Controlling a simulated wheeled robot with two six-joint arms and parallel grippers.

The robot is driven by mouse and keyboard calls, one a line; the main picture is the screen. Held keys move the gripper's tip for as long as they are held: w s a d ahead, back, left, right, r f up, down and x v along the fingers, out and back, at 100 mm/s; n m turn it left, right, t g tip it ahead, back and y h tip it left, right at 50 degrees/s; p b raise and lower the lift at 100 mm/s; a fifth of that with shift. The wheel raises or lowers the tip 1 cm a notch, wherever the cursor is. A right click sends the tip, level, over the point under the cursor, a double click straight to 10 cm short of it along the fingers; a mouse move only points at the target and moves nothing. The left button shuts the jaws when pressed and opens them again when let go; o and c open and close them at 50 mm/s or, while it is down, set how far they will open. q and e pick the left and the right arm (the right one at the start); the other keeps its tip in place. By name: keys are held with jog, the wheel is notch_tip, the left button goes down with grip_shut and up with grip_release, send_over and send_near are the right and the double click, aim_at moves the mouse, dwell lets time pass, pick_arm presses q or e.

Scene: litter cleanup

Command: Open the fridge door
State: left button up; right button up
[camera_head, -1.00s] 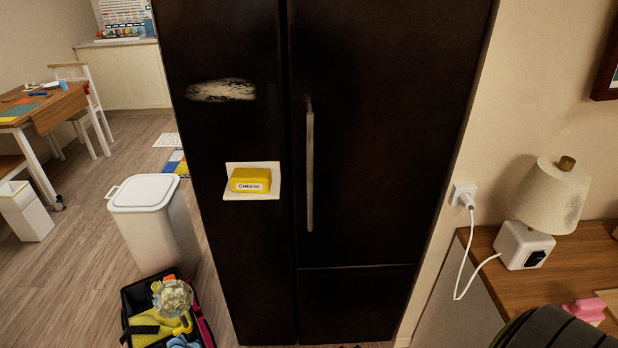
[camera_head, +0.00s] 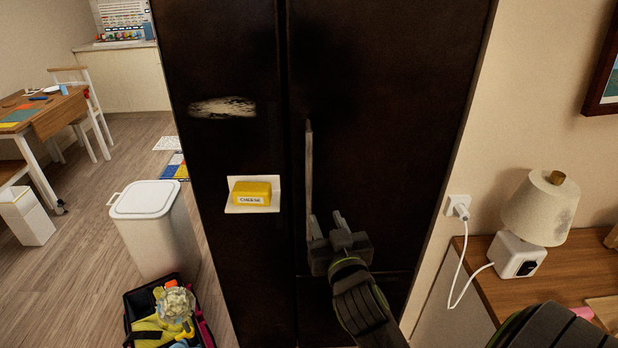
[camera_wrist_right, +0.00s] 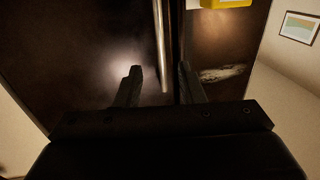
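The fridge (camera_head: 385,120) is tall and dark, with its doors shut. Its long vertical metal handle (camera_head: 309,160) is on the right door, beside the seam. My right gripper (camera_head: 327,222) is open in front of the handle's lower part, with one finger close to the handle. In the right wrist view, the handle (camera_wrist_right: 162,45) shows between the two open fingers of my right gripper (camera_wrist_right: 160,70). I cannot tell whether the fingers touch it. My left gripper is not in view.
A white ledge on the left door holds a yellow cheese block (camera_head: 252,193). A white bin (camera_head: 150,225) and an open case of items (camera_head: 165,318) stand on the floor at left. A lamp (camera_head: 537,215) stands on the wooden desk at right.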

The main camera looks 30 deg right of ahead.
aim_at(310, 182)
jog(key=p+x, duration=0.3)
jog(key=x, duration=1.3)
jog(key=shift+f, duration=0.1)
grip_shut()
